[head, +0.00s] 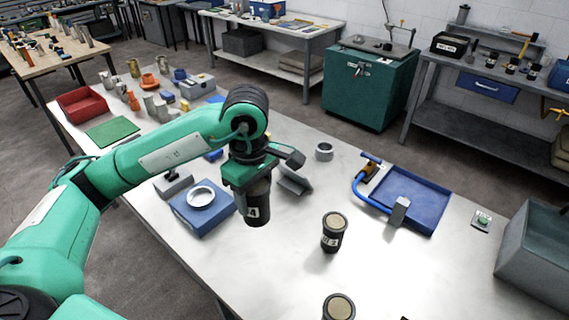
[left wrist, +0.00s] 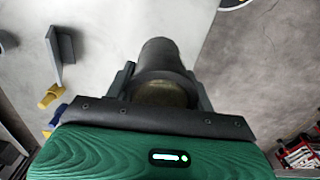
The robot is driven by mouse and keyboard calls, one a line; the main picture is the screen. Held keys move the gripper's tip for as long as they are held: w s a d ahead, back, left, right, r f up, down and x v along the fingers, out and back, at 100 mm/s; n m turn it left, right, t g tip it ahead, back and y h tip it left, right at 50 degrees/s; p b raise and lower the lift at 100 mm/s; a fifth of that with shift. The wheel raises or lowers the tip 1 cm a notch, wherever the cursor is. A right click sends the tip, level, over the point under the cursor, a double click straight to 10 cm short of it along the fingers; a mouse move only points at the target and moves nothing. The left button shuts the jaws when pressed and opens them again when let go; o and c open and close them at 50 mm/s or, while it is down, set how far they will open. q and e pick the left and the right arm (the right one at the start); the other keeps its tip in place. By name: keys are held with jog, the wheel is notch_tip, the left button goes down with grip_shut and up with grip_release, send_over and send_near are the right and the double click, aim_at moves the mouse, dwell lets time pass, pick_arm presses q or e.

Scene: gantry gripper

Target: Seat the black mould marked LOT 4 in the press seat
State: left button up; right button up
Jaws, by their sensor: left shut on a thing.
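My left gripper (head: 250,182) is shut on a black mould (head: 259,213), which hangs upright below it above the table. Its white label shows a 4; the rest of the label is hidden or too small to read. In the left wrist view the mould (left wrist: 164,57) sits between the two fingers (left wrist: 163,88). A blue block with a pale round ring seat (head: 202,196), which looks like the press seat, stands just left of the mould; the ring looks empty. Two more black moulds with tan tops stand to the right, one in mid-table (head: 335,232) and one at the bottom edge (head: 339,306).
A blue tray (head: 428,192) with a blue-handled tool lies at the right. A grey metal ring (head: 323,151) and a grey angled block (head: 294,182) are behind the held mould. A grey bin (head: 540,255) stands far right. The table's front middle is mostly clear.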

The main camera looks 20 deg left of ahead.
pick_arm(q)
jog(key=shift+f+m, duration=0.5)
jog(key=shift+m, duration=0.1)
notch_tip(320, 180, down, 11)
jog(key=s+d+m, duration=0.1)
jog(key=m, duration=1.2)
jog(key=shift+d+f, duration=0.15)
jog(key=shift+d, duration=0.1)
